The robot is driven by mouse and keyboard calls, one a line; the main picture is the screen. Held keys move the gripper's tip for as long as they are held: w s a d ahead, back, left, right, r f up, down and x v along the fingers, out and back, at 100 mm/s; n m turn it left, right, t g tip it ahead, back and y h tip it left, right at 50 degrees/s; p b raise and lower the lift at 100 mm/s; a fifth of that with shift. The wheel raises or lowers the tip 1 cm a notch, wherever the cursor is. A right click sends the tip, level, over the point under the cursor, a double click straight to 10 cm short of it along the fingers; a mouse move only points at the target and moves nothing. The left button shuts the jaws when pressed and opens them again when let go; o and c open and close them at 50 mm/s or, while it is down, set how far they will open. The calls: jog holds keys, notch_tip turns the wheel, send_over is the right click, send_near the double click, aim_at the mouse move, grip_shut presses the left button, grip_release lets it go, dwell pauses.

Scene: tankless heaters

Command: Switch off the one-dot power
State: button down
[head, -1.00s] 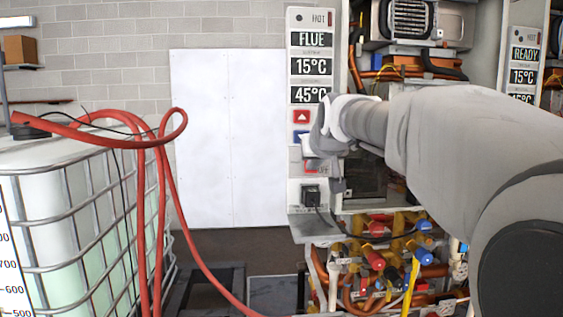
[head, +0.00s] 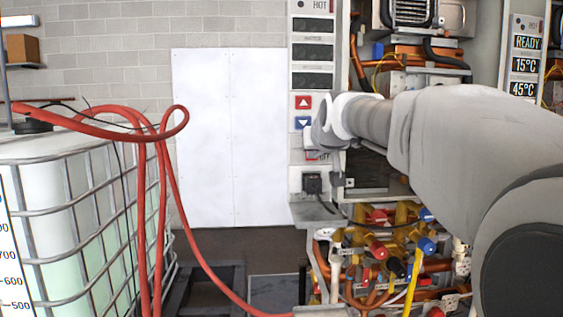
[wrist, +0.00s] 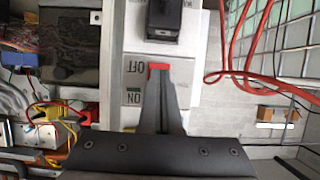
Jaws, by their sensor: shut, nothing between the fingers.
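The left heater's control panel (head: 316,80) has a dark dot beside the word HOT at its top, and its three displays are blank. Its power switch (wrist: 158,67) shows as a red piece in the wrist view, with an OFF label (wrist: 136,68) and a green ON label (wrist: 134,97) beside it. My gripper (wrist: 160,78) is shut and empty, its fingertips at the red piece; I cannot tell whether they touch it. In the head view my wrist covers most of the switch area.
A second heater panel (head: 524,60) at right is lit with READY, 15°C and 45°C. A black plug (head: 312,183) and cord sit below the switch. Pipes and valves (head: 385,245) crowd below. A caged tank (head: 75,215) and red hose (head: 168,190) stand left.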

jog(key=shift+r, duration=0.15)
jog(key=shift+r+p, duration=0.75)
jog(key=shift+r, duration=0.3)
